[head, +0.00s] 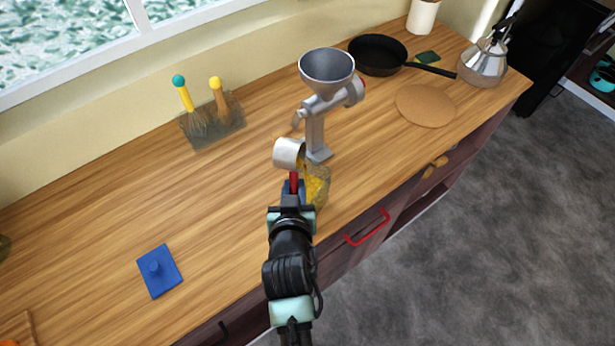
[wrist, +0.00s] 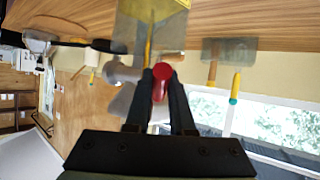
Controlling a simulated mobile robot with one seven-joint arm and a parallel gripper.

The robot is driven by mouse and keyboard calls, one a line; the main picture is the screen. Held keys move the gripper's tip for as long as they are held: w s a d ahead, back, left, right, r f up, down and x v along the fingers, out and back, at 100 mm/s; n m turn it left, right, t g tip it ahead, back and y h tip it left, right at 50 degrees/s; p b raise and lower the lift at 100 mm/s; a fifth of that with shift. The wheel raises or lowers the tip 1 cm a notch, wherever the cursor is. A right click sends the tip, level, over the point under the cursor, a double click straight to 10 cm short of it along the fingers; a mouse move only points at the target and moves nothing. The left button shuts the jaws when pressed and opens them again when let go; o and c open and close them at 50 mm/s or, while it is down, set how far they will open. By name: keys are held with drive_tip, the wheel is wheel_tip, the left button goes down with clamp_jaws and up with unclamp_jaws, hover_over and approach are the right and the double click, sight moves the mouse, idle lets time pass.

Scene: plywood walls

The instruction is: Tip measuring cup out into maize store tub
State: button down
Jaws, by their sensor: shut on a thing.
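The pale measuring cup (head: 288,153) is tilted on its side in the head view, its mouth toward the right. My gripper (head: 292,190) is shut on its red handle (head: 294,180); the handle also shows between the fingers in the wrist view (wrist: 161,82). The clear maize store tub (head: 322,172) stands just right of my gripper, with yellow maize inside. A yellow streak of maize (head: 304,172) shows between the cup's mouth and the tub. The tub shows at the top of the wrist view (wrist: 128,32). The cup's inside is hidden.
A grey hand grinder (head: 315,125) stands right behind the cup and tub. A clear holder with brushes (head: 212,125) is at the back left, and a blue lid (head: 165,280) lies at the front left. A pan (head: 378,54), cork mat (head: 425,106) and kettle (head: 482,65) are at the right.

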drive_tip(key=shift+m+t+y+b, duration=0.5)
drive_tip(key=shift+m+y+b, duration=0.1)
drive_tip(key=shift+m, duration=0.1)
idle(1.2)
drive_tip(key=shift+f+m+b, duration=0.3)
drive_tip(key=shift+f+b, duration=0.2)
drive_tip(key=shift+b, duration=0.3)
